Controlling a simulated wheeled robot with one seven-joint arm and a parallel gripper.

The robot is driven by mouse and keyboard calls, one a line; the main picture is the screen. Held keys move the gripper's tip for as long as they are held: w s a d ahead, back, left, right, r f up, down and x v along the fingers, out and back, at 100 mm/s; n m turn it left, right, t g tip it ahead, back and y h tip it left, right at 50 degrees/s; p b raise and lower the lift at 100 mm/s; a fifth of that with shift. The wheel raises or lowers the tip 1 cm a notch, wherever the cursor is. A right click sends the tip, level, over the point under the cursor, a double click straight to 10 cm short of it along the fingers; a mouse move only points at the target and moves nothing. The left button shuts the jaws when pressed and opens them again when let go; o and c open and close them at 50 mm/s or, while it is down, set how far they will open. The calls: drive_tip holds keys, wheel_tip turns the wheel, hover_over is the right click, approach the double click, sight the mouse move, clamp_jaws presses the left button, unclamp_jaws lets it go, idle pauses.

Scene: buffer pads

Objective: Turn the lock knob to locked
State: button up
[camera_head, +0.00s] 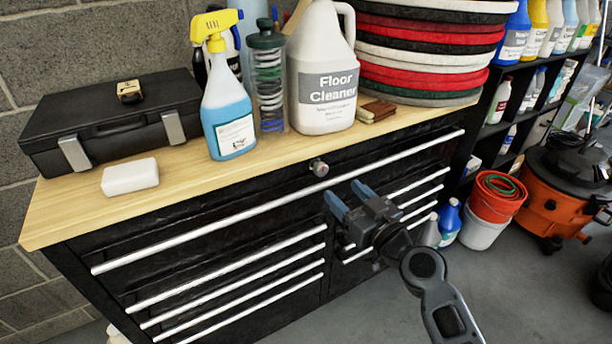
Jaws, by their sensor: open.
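The lock knob (319,168) is a small round silver knob on the black front of the tool cabinet (250,190), just under the wooden top and above the long top drawer handle. Its turn position is too small to tell. My gripper (349,197) is in front of the cabinet, below and to the right of the knob. Its two blue-grey fingers are apart and point up and to the left. Nothing is between them, and they appear clear of the knob.
The wooden top (75,205) holds a black case (110,120), a white block (130,177), a spray bottle (228,115), a floor cleaner jug (322,70) and stacked pads (430,50). Buckets (490,215) and an orange vacuum (560,195) stand right. Silver handles (270,208) cross the front.

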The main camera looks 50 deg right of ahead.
sight(323, 172)
drive_tip(key=p+x, duration=0.2)
drive_tip(key=x, duration=0.5)
drive_tip(key=shift+w+d, duration=0.1)
drive_tip(key=shift+w, duration=0.25)
drive_tip(key=c, duration=1)
